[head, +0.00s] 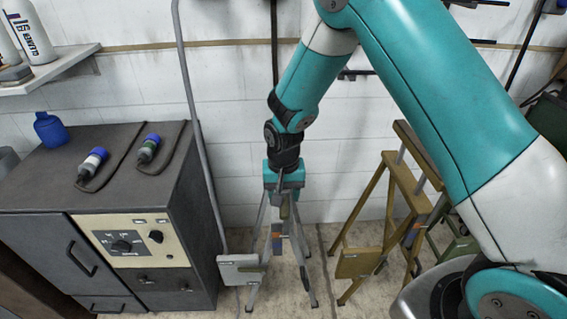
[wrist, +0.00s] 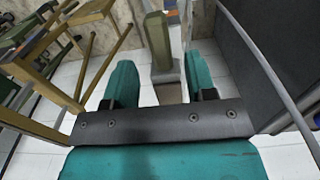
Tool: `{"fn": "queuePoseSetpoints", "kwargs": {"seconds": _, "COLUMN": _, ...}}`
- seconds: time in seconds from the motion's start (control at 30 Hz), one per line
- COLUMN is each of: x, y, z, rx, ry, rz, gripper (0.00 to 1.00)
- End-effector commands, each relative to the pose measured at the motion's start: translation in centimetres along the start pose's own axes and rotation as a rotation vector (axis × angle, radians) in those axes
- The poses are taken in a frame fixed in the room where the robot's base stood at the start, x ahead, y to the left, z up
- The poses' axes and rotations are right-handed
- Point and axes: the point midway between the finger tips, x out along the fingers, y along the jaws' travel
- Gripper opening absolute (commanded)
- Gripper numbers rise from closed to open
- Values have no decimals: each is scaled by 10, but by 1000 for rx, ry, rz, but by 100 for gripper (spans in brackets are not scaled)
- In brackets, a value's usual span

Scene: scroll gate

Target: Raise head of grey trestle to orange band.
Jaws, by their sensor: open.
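The grey trestle (head: 305,278) stands on the floor against the white wall, with splayed grey legs and a small grey plate (head: 240,262) at its left. The orange band (head: 277,243) shows on its middle upright, below my gripper. My gripper (head: 284,192) points down over the top of this trestle and hides much of its head.
A yellow-brown trestle (head: 362,262) stands close at the right. A dark cabinet (head: 90,170) with a control panel stands at the left, with two bottle-like tools on top. A grey pole (head: 195,120) rises between cabinet and grey trestle.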

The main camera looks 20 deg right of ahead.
Motion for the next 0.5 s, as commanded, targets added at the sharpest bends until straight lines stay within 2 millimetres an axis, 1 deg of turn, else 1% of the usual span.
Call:
{"fn": "queuePoseSetpoints", "kwargs": {"seconds": 0.03, "x": -13, "y": -1, "z": -1, "rx": 0, "ry": 7, "rz": -4, "gripper": 51}}
{"fn": "queuePoseSetpoints", "kwargs": {"seconds": 0.1, "x": -32, "y": -1, "z": -1, "rx": 0, "ry": 6, "rz": -4, "gripper": 51}}
{"fn": "queuePoseSetpoints", "kwargs": {"seconds": 0.3, "x": -82, "y": 0, "z": -1, "rx": 0, "ry": 6, "rz": -3, "gripper": 51}}
{"fn": "queuePoseSetpoints", "kwargs": {"seconds": 0.4, "x": -102, "y": 0, "z": -1, "rx": 0, "ry": 5, "rz": -3, "gripper": 51}}
{"fn": "queuePoseSetpoints", "kwargs": {"seconds": 0.5, "x": -116, "y": 0, "z": 0, "rx": 0, "ry": 3, "rz": -2, "gripper": 51}}
